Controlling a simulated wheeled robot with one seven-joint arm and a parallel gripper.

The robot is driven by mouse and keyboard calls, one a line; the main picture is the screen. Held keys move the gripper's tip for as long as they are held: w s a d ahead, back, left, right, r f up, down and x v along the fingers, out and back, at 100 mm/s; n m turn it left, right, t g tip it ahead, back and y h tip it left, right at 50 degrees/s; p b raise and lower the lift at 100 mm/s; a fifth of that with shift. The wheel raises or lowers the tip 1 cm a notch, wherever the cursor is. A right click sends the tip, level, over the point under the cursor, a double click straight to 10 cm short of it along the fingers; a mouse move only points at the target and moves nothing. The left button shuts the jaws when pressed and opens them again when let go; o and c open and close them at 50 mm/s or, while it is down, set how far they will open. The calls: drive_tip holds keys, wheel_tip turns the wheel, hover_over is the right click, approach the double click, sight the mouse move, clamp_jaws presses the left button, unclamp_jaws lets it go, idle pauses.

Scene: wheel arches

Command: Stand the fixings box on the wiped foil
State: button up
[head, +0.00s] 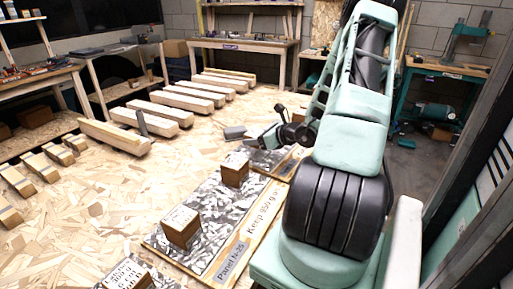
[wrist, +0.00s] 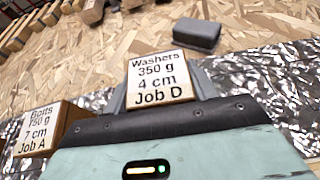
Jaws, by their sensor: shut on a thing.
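My gripper (wrist: 160,85) is shut on a wooden box (wrist: 160,76) labelled "Washers 350 g 4 cm Job D" in the wrist view. Its grey fingers lie on the left and right of the box. Crinkled silver foil (wrist: 241,73) shows around it; I cannot tell whether the box touches the foil. In the head view my gripper (head: 266,138) is over the far foil panel, and the held box is not clearly visible. A box labelled "Bolts 750 g 7 cm Job A" (wrist: 45,137) stands left of the held one in the wrist view.
In the head view, boxes stand on the foil panel (head: 212,198) at middle (head: 235,173) and nearer (head: 181,232), with another box (head: 125,274) at the bottom edge. A grey block (head: 235,132) lies beyond on chipboard. Timber beams (head: 115,137) lie left.

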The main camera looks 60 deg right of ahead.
sight(256, 153)
drive_tip(key=shift+f, duration=2.05)
drive_tip(key=shift+f, duration=0.15)
drive_tip(key=o, duration=1.2)
drive_tip(key=shift+r, duration=0.2)
drive_tip(key=v, duration=1.2)
